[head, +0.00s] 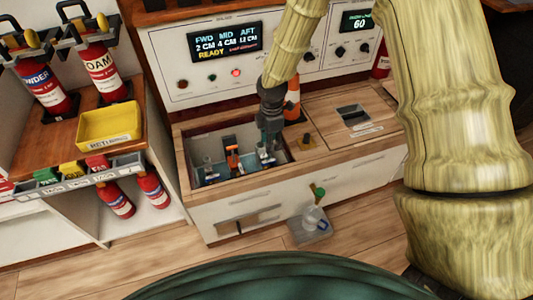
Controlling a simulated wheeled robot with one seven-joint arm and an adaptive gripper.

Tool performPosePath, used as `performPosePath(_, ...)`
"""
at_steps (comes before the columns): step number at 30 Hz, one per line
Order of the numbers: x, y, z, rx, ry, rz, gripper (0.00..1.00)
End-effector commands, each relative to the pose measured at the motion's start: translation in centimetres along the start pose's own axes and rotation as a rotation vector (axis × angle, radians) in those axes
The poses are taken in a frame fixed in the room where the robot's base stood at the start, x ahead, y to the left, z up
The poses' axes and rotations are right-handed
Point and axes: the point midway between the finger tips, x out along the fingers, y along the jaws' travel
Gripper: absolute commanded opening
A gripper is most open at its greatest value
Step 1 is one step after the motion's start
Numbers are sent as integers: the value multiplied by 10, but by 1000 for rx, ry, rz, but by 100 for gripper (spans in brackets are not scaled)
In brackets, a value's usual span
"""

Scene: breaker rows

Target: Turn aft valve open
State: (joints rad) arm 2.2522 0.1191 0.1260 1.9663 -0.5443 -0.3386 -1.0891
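A recessed bay (240,177) in the wooden counter holds a row of small valves. The left valve (208,171) has a pale handle, and the middle one (232,155) has an orange handle. The right valve (266,157), under the display's AFT column order, is partly hidden by my gripper. My gripper (270,143) points down at the right part of the bay, at or just above this valve. Whether it touches the valve, and how far its fingers are apart, is too small to tell.
A display (224,42) reads FWD 2 cm, MID 4 cm, AFT 12 cm, READY; a red lamp (236,72) glows below it. An orange cone (292,98) stands close behind my gripper. A lidded hatch (352,118) lies right. Extinguishers and a yellow tray (108,127) are left.

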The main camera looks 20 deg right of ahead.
Motion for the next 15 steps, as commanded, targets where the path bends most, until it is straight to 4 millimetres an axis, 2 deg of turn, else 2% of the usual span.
performPosePath(6,33,2,-8,-13,-1,-2,34)
performPosePath(15,80,2,-9,-14,0,-1,34)
